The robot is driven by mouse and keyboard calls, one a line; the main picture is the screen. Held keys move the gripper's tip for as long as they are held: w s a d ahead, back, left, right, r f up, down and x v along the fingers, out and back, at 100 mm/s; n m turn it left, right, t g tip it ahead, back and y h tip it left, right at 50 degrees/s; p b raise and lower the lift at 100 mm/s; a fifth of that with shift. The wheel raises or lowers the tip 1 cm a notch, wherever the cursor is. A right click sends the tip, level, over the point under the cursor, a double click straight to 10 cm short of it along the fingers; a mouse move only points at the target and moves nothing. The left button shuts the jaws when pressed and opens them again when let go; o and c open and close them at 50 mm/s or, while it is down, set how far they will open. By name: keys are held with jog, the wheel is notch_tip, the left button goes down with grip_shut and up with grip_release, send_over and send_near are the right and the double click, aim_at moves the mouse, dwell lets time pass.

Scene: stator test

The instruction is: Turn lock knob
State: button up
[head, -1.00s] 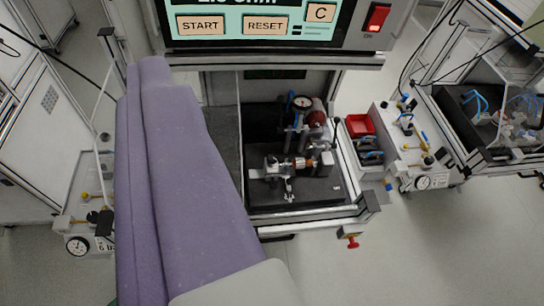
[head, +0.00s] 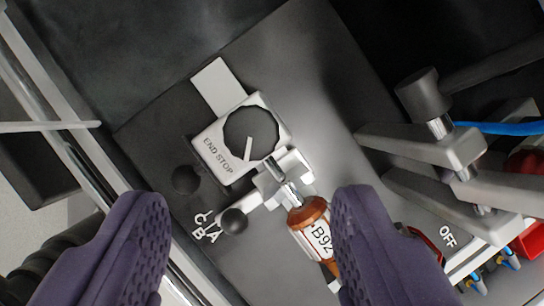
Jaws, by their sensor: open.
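The black round knob (head: 250,134) with a white pointer line sits on a pale block (head: 213,158) marked END STOP. The pointer aims down in the picture. A copper-coloured stator marked B92 (head: 311,228) is held at its shaft by a metal clamp just below and right of the knob. A small black ball-ended lever (head: 233,221) stands beside the letters C, A and B. My gripper (head: 250,225) is open, its two purple fingers apart at the bottom of the view. The knob lies ahead of the fingertips, not between them. The stator's lower end is partly hidden by the right finger.
A toggle clamp arm with a black tip (head: 424,96) stands at the right. A metal frame rail (head: 75,130) runs along the left. The dark base plate (head: 300,70) is clear above the knob.

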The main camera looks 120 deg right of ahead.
aim_at(252, 134)
jog(key=b+x, duration=0.2)
jog(key=x, duration=0.5)
jog(key=c, duration=1)
